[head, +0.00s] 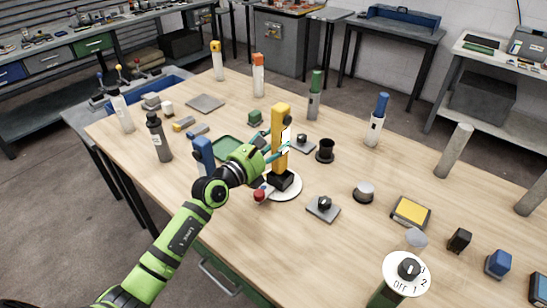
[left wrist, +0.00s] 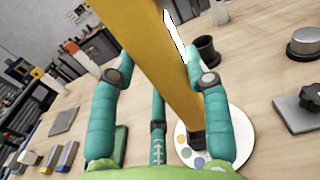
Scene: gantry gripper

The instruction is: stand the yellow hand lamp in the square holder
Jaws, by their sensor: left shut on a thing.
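The yellow hand lamp (head: 281,122) is upright in the head view, with a white strip on its side. My left gripper (head: 272,153) is shut on its body, and the teal fingers (left wrist: 165,85) flank the lamp in the left wrist view. The black square holder (head: 287,181) sits on a round white plate (head: 291,194) directly under the lamp. The lamp's lower end meets the holder in the picture; I cannot tell whether it is inside or just above it. The lamp (left wrist: 150,55) hides much of the holder in the left wrist view. My right gripper is not in view.
A red knob (head: 260,196) is beside the plate's left edge. A black cup (head: 325,151) and a grey plate with a black knob (head: 323,208) stand nearby. Several coloured-top cylinders stand farther out. A white dial (head: 409,272) is at front right. Bare wood lies between them.

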